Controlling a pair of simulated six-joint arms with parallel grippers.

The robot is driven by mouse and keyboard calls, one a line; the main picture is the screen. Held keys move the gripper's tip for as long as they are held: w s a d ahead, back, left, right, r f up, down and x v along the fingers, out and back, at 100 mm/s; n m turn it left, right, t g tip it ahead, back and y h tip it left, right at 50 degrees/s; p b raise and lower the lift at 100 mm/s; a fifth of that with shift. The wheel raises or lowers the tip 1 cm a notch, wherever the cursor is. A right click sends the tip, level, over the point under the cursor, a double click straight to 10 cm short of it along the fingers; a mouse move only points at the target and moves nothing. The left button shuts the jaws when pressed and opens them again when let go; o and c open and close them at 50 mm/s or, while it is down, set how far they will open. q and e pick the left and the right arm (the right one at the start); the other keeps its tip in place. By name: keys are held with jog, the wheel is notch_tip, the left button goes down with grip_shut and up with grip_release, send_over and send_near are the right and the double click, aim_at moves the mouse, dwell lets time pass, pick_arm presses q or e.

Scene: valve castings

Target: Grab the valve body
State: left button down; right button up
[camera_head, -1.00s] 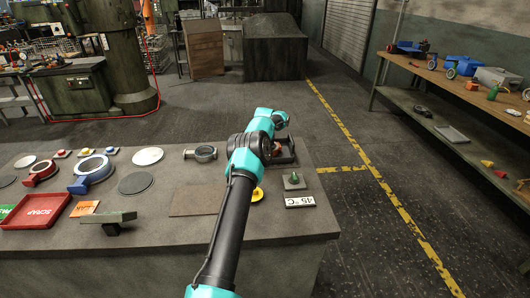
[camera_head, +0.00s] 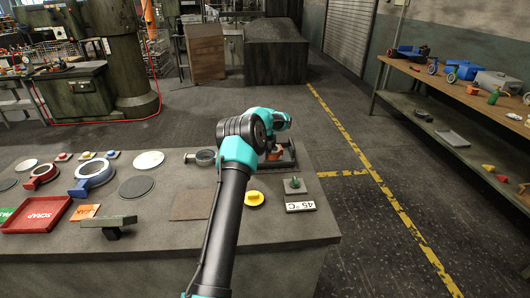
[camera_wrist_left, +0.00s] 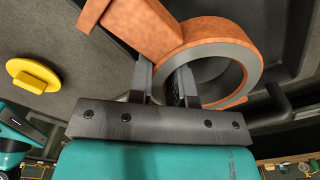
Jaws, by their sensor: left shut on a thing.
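The valve body is an orange casting, a ring with a grey inner face and a thick block on one side (camera_wrist_left: 225,45), in the left wrist view. In the head view only a small orange part of it (camera_head: 274,153) shows at the dark tray (camera_head: 289,163), partly behind my arm. My left gripper (camera_wrist_left: 166,72) has its two fingers on either side of the ring's near wall, beside the block, and is shut on it. In the head view the fingers are mostly hidden. I cannot tell whether the casting touches the tray. My right gripper is not in view.
A yellow knob (camera_head: 254,198) and a green-topped piece (camera_head: 294,185) stand near the tray, with a 45 °C sign (camera_head: 300,206). A red scrap tray (camera_head: 37,214) is far left. A brown mat (camera_head: 193,205) lies bare.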

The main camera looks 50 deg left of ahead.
pick_arm(q)
jog(key=shift+s+d+r, duration=0.2)
jog(key=shift+s+d, duration=1.15)
jog(key=shift+d, duration=0.1)
jog(key=shift+s+d+r, duration=0.25)
jog(key=shift+s+d, duration=1.05)
jog(key=shift+d, duration=0.2)
jog(key=shift+s+d+r, duration=0.2)
jog(key=shift+s+d, duration=1.15)
jog(key=shift+d, duration=0.1)
